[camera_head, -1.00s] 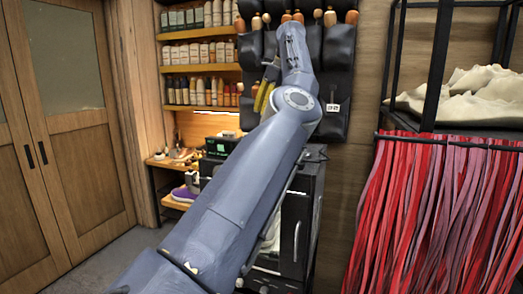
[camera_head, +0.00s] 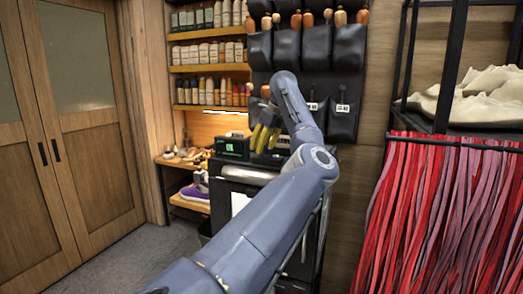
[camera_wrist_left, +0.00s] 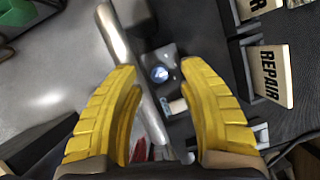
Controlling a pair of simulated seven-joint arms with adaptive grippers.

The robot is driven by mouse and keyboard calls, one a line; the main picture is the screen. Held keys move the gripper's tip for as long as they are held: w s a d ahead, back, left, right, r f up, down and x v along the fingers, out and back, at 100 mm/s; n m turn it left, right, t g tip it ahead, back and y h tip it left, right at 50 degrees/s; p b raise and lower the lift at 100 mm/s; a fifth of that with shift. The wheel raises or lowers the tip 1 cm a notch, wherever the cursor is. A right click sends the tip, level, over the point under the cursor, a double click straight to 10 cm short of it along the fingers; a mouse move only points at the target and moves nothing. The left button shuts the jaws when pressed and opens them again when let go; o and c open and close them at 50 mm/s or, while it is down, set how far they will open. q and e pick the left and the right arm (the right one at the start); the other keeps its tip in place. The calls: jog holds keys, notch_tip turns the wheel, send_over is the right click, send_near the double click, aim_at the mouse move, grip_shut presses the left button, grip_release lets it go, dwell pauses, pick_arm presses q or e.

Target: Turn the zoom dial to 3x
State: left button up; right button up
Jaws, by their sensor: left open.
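My left gripper (camera_head: 264,138) has yellow fingers and hangs over the dark cabinet in the head view, beside a small dark box with a green display (camera_head: 232,147). In the left wrist view the same gripper (camera_wrist_left: 157,68) is open, with nothing between its fingers. A small round knob with a blue top (camera_wrist_left: 160,73) shows beyond and between the fingertips, on a grey block. I cannot tell whether this is the zoom dial, and no 3x mark is readable. A short pale cylinder (camera_wrist_left: 177,106) lies close to it. My right gripper is not in view.
A shiny metal bar (camera_wrist_left: 125,50) runs past the left finger. The dark cabinet (camera_head: 238,175) backs onto a wall of black pouches (camera_head: 345,50). Red strips (camera_head: 440,220) hang at the right.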

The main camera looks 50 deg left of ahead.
pick_arm(q)
jog(key=shift+a+f, duration=0.3)
jog(key=shift+f, duration=0.35)
jog(key=shift+o, duration=0.3)
grip_shut()
